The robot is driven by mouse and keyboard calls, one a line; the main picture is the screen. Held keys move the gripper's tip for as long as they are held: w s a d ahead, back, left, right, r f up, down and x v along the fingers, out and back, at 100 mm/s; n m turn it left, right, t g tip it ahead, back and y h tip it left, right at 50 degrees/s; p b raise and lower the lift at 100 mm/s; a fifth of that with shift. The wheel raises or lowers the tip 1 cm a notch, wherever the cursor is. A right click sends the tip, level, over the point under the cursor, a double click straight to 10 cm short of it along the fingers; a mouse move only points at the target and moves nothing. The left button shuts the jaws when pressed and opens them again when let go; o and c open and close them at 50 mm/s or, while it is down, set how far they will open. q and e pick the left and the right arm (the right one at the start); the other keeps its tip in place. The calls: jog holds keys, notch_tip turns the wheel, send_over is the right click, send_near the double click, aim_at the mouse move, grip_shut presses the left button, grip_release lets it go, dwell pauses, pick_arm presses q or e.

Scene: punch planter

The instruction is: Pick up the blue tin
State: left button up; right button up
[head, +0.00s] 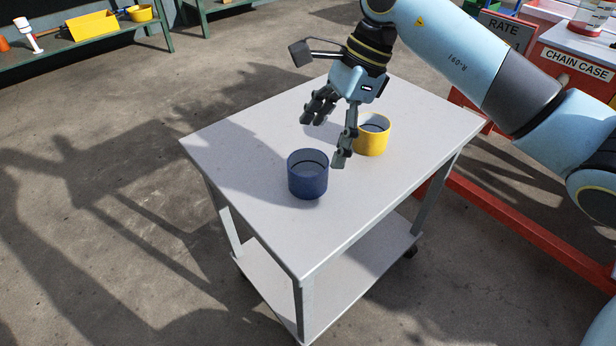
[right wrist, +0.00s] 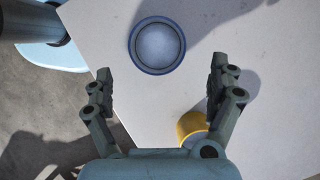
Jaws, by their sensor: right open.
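The blue tin (head: 307,182) stands upright on the grey cart top, left of and nearer than my right gripper in the head view. In the right wrist view the blue tin (right wrist: 134,46) is seen from above, its round opening beyond and between the fingertips. My right gripper (head: 331,138) is open and empty above the cart top, behind and right of the blue tin and apart from it. Both its fingers (right wrist: 162,80) show spread in the right wrist view. My left gripper is not in view.
A yellow tin (head: 374,140) stands on the cart top (head: 240,150), close behind and right of my right gripper; it also shows in the wrist view (right wrist: 190,124). The front and left of the cart top are clear. A red cabinet (head: 570,75) stands at the right.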

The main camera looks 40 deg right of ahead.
aim_at(308, 172)
jog(key=b+x, duration=0.1)
jog(key=x, duration=0.7)
jog(key=shift+s+a+r, duration=0.1)
jog(key=shift+s+a, duration=0.05)
jog(key=c, duration=1.3)
